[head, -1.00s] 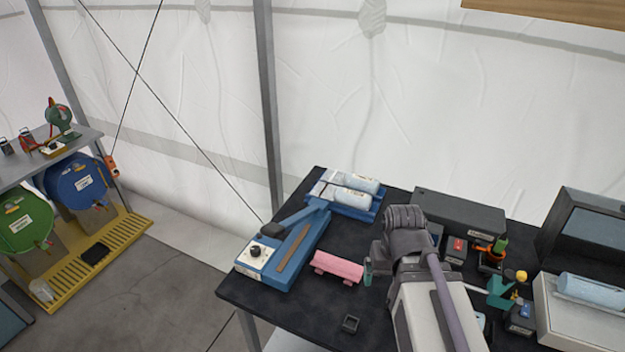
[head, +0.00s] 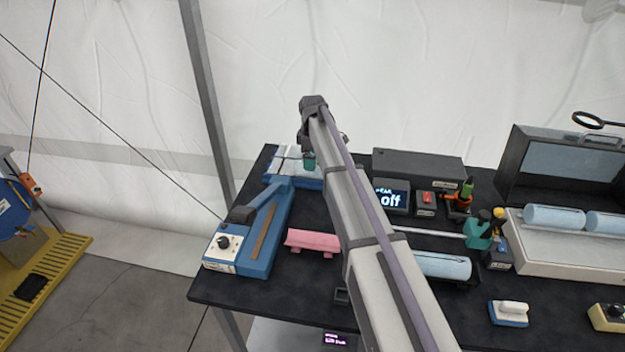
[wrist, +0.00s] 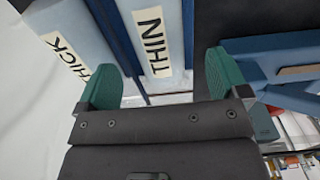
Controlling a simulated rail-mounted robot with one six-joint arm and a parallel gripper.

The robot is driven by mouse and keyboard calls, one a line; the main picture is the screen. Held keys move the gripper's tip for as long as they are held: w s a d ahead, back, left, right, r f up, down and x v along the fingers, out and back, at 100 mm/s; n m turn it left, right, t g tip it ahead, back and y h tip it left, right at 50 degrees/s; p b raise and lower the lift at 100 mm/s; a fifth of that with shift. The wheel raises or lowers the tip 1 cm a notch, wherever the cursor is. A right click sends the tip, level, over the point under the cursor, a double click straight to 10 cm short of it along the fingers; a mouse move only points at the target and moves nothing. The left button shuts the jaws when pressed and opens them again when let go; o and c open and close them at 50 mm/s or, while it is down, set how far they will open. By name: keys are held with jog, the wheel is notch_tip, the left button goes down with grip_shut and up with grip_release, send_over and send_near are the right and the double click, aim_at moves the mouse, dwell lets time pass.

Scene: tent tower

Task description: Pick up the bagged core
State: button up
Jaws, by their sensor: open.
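My gripper (wrist: 162,82) is open, its two green fingers apart and nothing between them. In the head view its end hangs over the blue tray (head: 276,183) at the table's back left, mostly hidden by my arm. The wrist view shows two pale items there, labelled THICK (wrist: 68,45) and THIN (wrist: 158,35); the THIN one lies ahead of the finger gap. A pale blue cylinder (head: 443,265) lies right of my arm, partly hidden by it. Two more pale blue cylinders (head: 553,217) (head: 607,222) lie at the right. Which one is the bagged core I cannot tell.
A blue sealer-like device (head: 240,240) and a pink block (head: 313,241) stand left of my arm. An open grey case (head: 565,170) stands at the right.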

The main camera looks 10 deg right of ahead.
notch_tip(320, 180, down, 6)
jog(key=b, duration=0.5)
jog(key=shift+w, duration=0.1)
jog(key=shift+r, duration=0.2)
jog(key=c, duration=1.2)
